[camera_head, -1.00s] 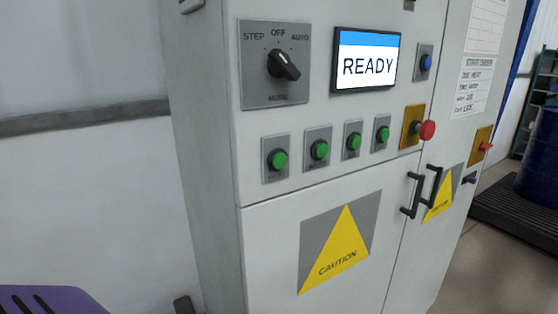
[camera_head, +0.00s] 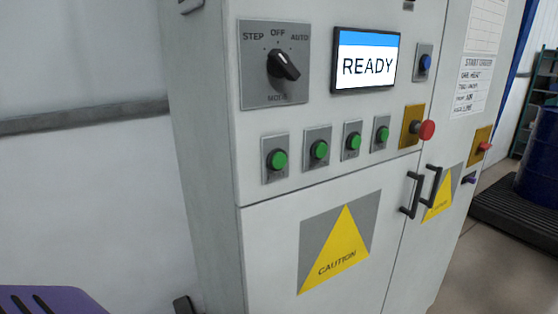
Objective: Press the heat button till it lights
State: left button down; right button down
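A grey control cabinet (camera_head: 215,130) stands ahead of me. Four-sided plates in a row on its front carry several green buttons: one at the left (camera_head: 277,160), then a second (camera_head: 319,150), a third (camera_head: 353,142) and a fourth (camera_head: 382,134). Their small labels are too blurred to read, so I cannot tell which is the heat button. None looks clearly lit. The screen (camera_head: 366,60) above reads READY. The mode knob (camera_head: 284,65) has STEP, OFF and AUTO marks. Neither gripper shows in the view.
A red emergency button (camera_head: 425,130) on a yellow plate and a blue button (camera_head: 425,63) sit right of the green row. Black door handles (camera_head: 412,196) stick out lower down. A posted sheet (camera_head: 472,86) hangs at the right. A blue drum (camera_head: 538,160) stands behind.

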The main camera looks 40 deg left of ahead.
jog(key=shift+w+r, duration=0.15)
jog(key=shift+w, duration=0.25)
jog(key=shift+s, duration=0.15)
